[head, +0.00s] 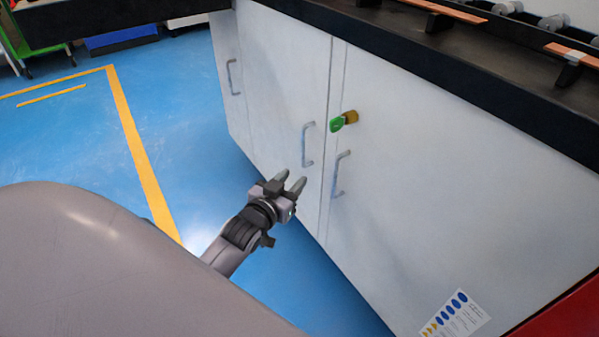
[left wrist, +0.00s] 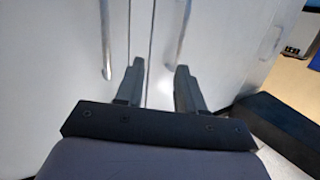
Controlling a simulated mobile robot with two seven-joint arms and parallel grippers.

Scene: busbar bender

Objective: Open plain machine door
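The machine's pale front has several flat doors, all looking shut. A plain door (head: 283,80) in the middle has a grey bar handle (head: 307,145) near its right edge. Right of the seam, a wider door (head: 450,190) has its own bar handle (head: 340,174), and a green-tagged brass lock (head: 345,120) sits above that handle. My left gripper (head: 291,181) is open and empty, just below the plain door's handle, apparently apart from it. In the left wrist view its spread fingers (left wrist: 160,76) face the door seam, with bar handles nearby. My right gripper is out of view.
Another bar handle (head: 233,77) is at the far left of the front. A dark countertop edge (head: 440,65) overhangs the doors. A sticker (head: 455,315) is low on the wider door. The blue floor (head: 90,150) with yellow lines is clear at left.

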